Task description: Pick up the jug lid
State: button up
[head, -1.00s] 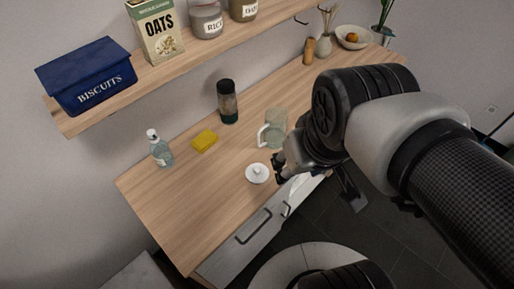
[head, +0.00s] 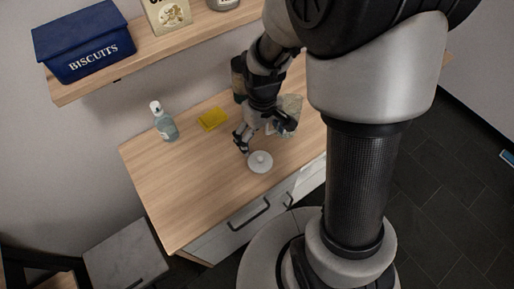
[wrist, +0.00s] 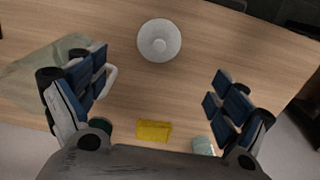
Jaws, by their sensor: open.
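The jug lid (head: 260,162) is a small white disc with a round knob, lying flat on the wooden counter near its front edge. It also shows in the wrist view (wrist: 159,41), above the gap between the fingers. My gripper (head: 264,138) is open and empty, above the counter just behind the lid and apart from it. In the wrist view my gripper (wrist: 160,88) has its fingers spread wide. The glass jug (head: 290,112) stands just right of my gripper, partly hidden by it. In the wrist view the jug (wrist: 45,70) is at the left, its handle beside the left finger.
A yellow sponge (head: 212,119) and a soap bottle (head: 164,122) stand to the left on the counter (head: 185,195). A shelf with a blue biscuits box (head: 84,42) hangs above. The front left counter is clear.

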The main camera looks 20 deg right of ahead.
aim_at(261, 158)
jog(key=f+b, duration=0.5)
jog(key=f, duration=0.8)
jog(key=shift+w+f, duration=0.15)
jog(key=shift+w, duration=0.05)
jog(key=c, duration=0.9)
jog(key=shift+s, duration=0.15)
jog(key=c, duration=0.3)
jog(key=shift+c, duration=0.3)
